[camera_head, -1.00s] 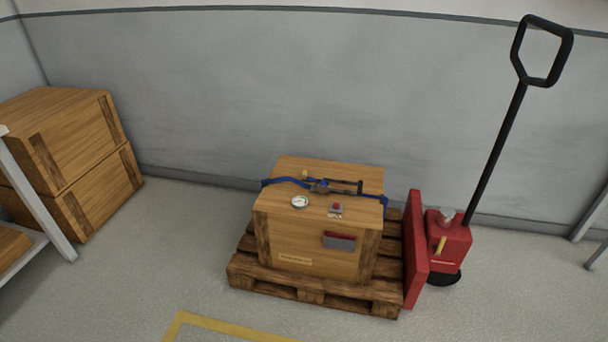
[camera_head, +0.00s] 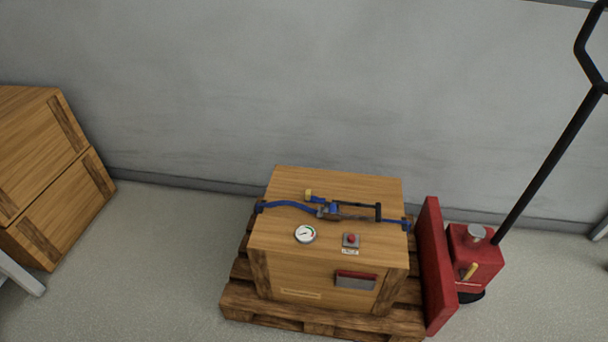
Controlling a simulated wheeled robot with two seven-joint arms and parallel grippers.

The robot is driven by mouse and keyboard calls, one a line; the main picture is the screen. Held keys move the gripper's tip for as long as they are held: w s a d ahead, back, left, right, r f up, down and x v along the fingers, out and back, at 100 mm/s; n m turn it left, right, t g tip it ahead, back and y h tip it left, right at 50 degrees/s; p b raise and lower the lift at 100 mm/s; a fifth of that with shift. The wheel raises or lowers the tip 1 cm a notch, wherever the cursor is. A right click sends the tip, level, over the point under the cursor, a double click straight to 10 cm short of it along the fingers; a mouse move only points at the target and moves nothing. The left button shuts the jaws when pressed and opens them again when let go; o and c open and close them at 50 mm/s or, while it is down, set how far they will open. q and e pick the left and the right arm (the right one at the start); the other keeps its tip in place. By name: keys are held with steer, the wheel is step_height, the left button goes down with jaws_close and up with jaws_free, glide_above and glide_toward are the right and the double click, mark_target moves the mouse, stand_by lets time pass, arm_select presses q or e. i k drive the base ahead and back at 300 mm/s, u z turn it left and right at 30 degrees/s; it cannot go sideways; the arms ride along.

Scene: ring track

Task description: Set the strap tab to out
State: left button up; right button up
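A blue strap (camera_head: 288,205) runs across the top of a wooden crate (camera_head: 330,266). A metal ratchet buckle (camera_head: 329,210) with a dark handle bar (camera_head: 368,207) sits on the strap near the middle. A small yellow-ended tab (camera_head: 308,194) on a short blue piece stands just behind the buckle, at its left; it appears to be the strap tab. Its exact setting is too small to tell. Neither of my grippers shows in the head view.
A round gauge (camera_head: 305,234) and a red button box (camera_head: 351,241) sit on the crate top. The crate stands on a wooden pallet (camera_head: 262,310). A red pallet jack (camera_head: 473,258) stands at the right. Stacked crates (camera_head: 50,185) are at the left. Floor between is clear.

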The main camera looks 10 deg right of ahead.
mark_target(309, 199)
steer(key=z, duration=0.6)
steer(key=i, duration=0.95)
steer(key=z, duration=0.65)
